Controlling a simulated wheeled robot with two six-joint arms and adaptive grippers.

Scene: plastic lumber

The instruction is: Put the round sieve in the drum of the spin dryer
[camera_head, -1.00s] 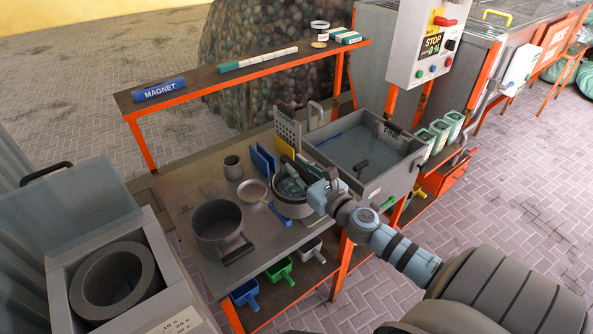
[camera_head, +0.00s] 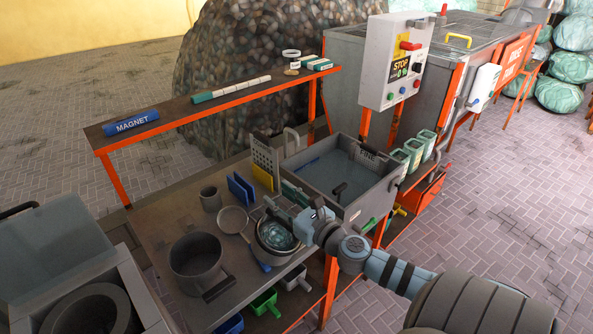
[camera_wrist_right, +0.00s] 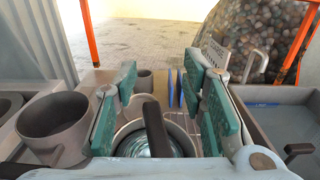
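A round grey vessel (camera_head: 277,236) with teal contents stands on the workbench; I cannot tell whether it is the round sieve or a pot holding it. A shallow round pan (camera_head: 233,219) with a blue handle lies left of it and may also be a sieve. My right gripper (camera_head: 285,212) is over the vessel's far side. In the right wrist view its teal-padded fingers (camera_wrist_right: 162,108) are open, with a dark handle (camera_wrist_right: 157,130) between them and gaps on both sides. The spin dryer (camera_head: 142,292) is at lower left, lid raised, its drum (camera_head: 122,312) partly cut off. My left gripper is out of view.
A large dark pot (camera_head: 188,262) stands between dryer and vessel. A small cup (camera_head: 211,198), blue plates (camera_head: 240,188) and a perforated plate (camera_head: 266,158) stand behind. A water basin (camera_head: 365,192) adjoins the bench at right. A raised shelf (camera_head: 225,103) runs behind.

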